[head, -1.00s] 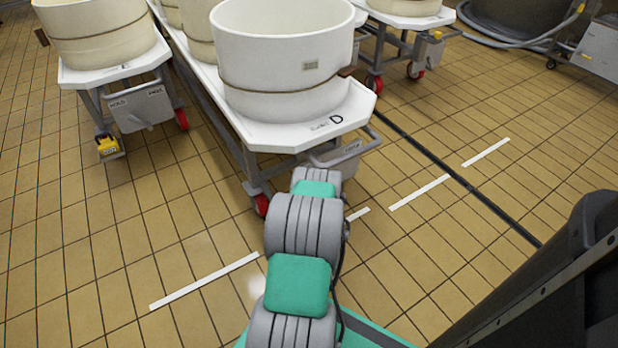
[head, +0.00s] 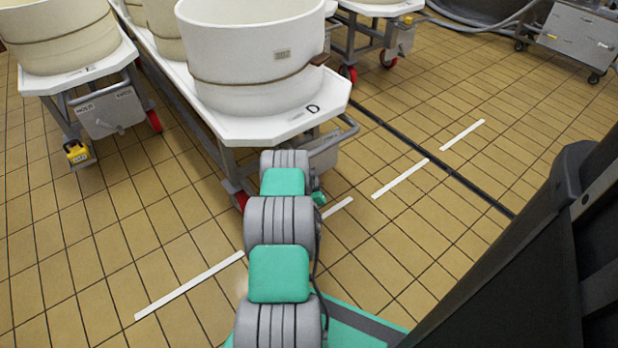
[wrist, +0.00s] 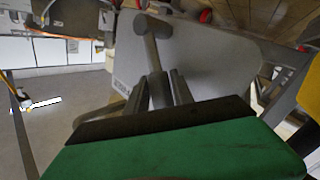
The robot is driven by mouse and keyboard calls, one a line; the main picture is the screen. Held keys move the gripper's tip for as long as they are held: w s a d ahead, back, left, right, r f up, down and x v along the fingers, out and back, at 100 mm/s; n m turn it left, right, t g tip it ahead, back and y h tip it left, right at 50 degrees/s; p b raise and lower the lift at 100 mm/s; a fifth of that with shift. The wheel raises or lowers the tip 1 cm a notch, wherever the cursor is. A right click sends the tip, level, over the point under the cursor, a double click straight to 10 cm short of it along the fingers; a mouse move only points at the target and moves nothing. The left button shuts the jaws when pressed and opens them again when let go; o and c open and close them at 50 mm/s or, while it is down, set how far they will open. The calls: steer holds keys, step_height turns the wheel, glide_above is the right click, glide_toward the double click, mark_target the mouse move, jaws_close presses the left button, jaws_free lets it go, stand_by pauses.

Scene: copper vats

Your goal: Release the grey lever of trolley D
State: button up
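Trolley D (head: 262,129) has a white top marked "D" with a cream vat (head: 250,55) on it. In the head view my own arm hides the gripper and the grey lever. In the wrist view the grey lever (wrist: 155,50) has a rounded knob and stands in front of a grey metal plate (wrist: 205,55). My gripper (wrist: 161,80) is at the lever, with its dark fingers on either side of the lever's shaft. I cannot tell whether the fingers press on it.
Another trolley (head: 75,76) with a vat and a yellow pedal (head: 77,152) stands at the left. A further trolley (head: 385,10) stands behind at the right. A grey machine (head: 578,38) is at the far right. The tiled floor right of trolley D is clear.

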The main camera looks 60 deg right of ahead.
steer(key=shift+c, duration=0.4)
jaws_close()
stand_by(0.9)
